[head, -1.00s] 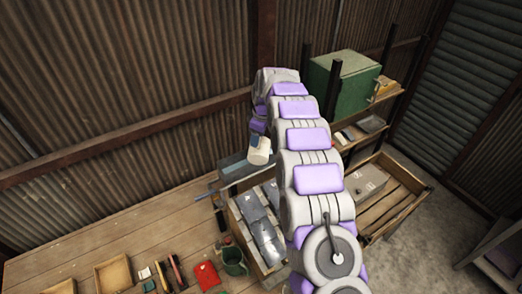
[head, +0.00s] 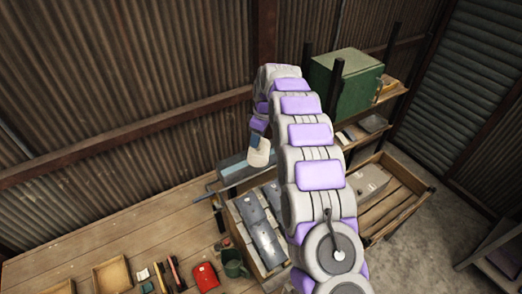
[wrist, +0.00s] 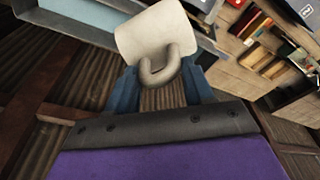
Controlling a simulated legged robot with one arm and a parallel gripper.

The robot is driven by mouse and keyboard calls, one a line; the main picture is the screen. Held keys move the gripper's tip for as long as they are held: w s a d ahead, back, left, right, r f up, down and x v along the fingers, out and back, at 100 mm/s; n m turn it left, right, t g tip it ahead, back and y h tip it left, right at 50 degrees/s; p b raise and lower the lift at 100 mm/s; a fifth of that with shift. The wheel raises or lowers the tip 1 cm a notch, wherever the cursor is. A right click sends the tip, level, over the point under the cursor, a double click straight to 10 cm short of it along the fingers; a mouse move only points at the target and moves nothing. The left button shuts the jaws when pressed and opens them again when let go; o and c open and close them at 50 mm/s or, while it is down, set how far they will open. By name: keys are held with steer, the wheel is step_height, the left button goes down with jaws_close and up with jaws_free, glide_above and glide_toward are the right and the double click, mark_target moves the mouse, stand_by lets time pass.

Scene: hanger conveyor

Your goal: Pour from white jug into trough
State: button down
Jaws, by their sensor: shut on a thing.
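The white jug (head: 258,154) hangs from my gripper (head: 257,140), in front of the far wall and close to the trough. In the wrist view the jug's pale body (wrist: 150,38) and its looped handle show; my blue fingers (wrist: 160,82) are shut on the handle. The trough looks like a long blue-grey channel (head: 231,170) at the back edge of the bench, just below and left of the jug. It also shows in the wrist view (wrist: 75,14) behind the jug. The jug's mouth and contents are hidden, and I see no stream.
A wooden crate of grey metal pieces (head: 262,262) stands right of the bench (head: 100,235). A red item (head: 205,277) and a green mug (head: 235,269) lie near its front. A green cabinet (head: 340,85) sits on shelves at the back right. The bench's left middle is clear.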

steer(key=shift+w, duration=0.25)
steer(key=shift+s, duration=0.1)
stand_by(0.8)
